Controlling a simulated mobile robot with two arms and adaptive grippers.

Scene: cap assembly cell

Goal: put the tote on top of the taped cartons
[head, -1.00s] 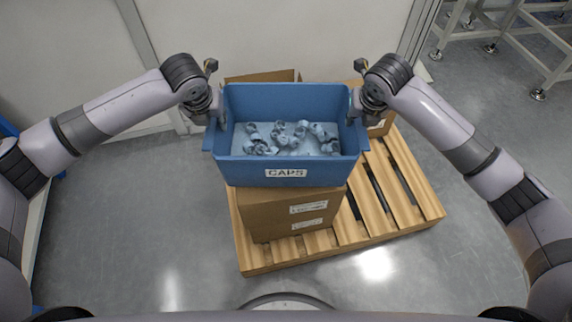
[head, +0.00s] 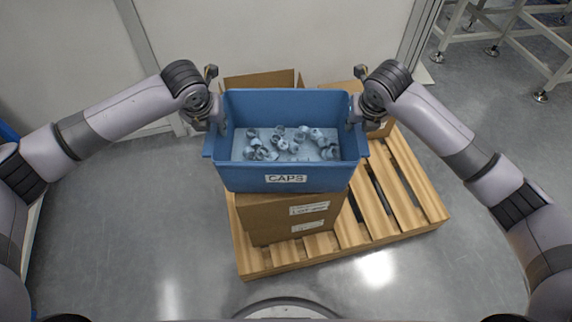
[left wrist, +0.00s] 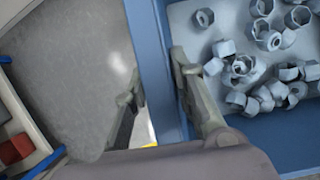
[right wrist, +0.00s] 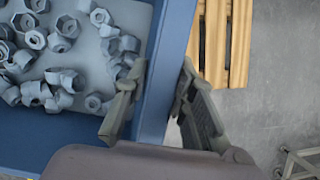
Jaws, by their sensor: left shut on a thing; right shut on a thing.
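The blue tote (head: 240,178), labelled CAPS and holding many grey caps (head: 290,145), is upright between my two grippers. In the head view it is over the taped cartons (head: 290,218) on the pallet and hides most of them; I cannot tell whether it touches them. My left gripper (head: 218,118) is shut on the tote's left wall, with one finger inside and one outside in the left wrist view (left wrist: 160,95). My right gripper (head: 356,116) is shut on the right wall the same way in the right wrist view (right wrist: 155,95).
The wooden pallet (head: 405,195) under the cartons has bare slats on its right side. A pale wall (head: 280,35) stands close behind. Metal frame legs (head: 510,40) stand at the far right. The grey floor (head: 130,220) around the pallet is clear.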

